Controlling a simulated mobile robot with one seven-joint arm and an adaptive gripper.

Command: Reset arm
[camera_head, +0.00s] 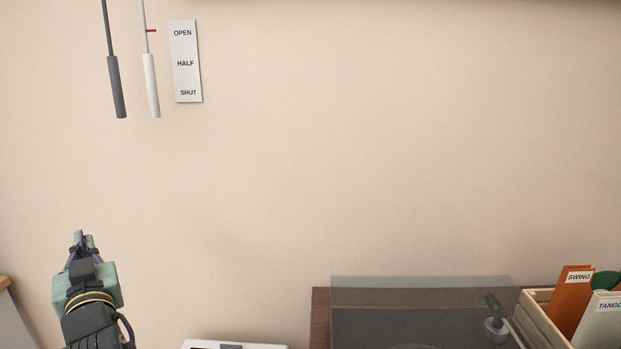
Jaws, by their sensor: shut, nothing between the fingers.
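My gripper (81,240) is at the lower left, pointing up and away toward the wall. Its fingers are together with nothing between them. It is below two hanging rods, a dark grey one (117,87) and a white one (151,85), and clear of both. A small red mark shows on the white rod's thin upper part. The tops of both rods are out of view.
A label (185,62) beside the rods reads OPEN, HALF, SHUT. A record player with a see-through lid (420,300) is at the lower right, next to a wooden crate (541,318) of records. A white-edged object (265,347) shows at the bottom. The wall's middle is bare.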

